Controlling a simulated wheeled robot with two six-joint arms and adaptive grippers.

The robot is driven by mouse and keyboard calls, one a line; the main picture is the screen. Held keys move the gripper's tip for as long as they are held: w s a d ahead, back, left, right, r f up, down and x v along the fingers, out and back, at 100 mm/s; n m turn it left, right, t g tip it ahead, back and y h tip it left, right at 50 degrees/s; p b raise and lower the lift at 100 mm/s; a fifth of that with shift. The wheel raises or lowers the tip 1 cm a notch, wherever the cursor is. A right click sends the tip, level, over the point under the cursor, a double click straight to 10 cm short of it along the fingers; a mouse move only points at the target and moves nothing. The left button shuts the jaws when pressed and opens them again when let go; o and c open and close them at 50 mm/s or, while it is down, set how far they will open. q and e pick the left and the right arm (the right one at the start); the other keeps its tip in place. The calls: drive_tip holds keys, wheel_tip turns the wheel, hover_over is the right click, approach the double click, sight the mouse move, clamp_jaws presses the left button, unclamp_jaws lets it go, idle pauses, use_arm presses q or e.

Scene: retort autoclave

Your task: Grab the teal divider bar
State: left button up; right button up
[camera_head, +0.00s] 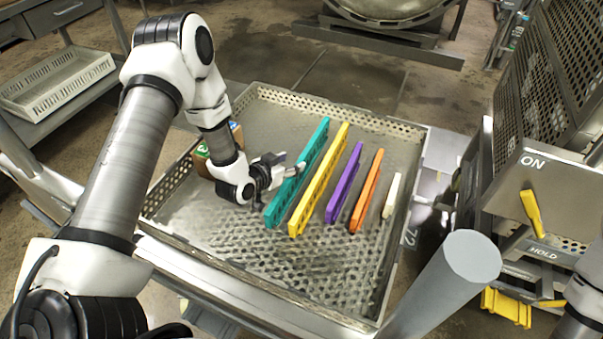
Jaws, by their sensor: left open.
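The teal divider bar (311,150) stands on its long edge in a perforated metal tray (362,113). It is the leftmost and longest of a row of coloured bars. My left gripper (292,170) is open at the left side of the teal bar, near its middle. Its fingers reach the bar in the picture, but I cannot tell whether they touch it. My right gripper is not in view.
Yellow (320,180), purple (343,183), orange (366,192) and short cream (392,196) bars stand to the right. Small boxes (203,158) sit behind my left wrist. A control panel with a yellow lever (531,212) is at right. The tray's front floor is clear.

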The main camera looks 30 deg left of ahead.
sight(299, 160)
use_arm(q)
drive_tip(key=x, duration=0.5)
drive_tip(key=shift+w+d+f+b, duration=0.15)
drive_tip(key=shift+w+d+b, duration=0.1)
drive_tip(key=shift+b, duration=0.15)
drive_tip(key=shift+c, duration=1.1)
clamp_jaws()
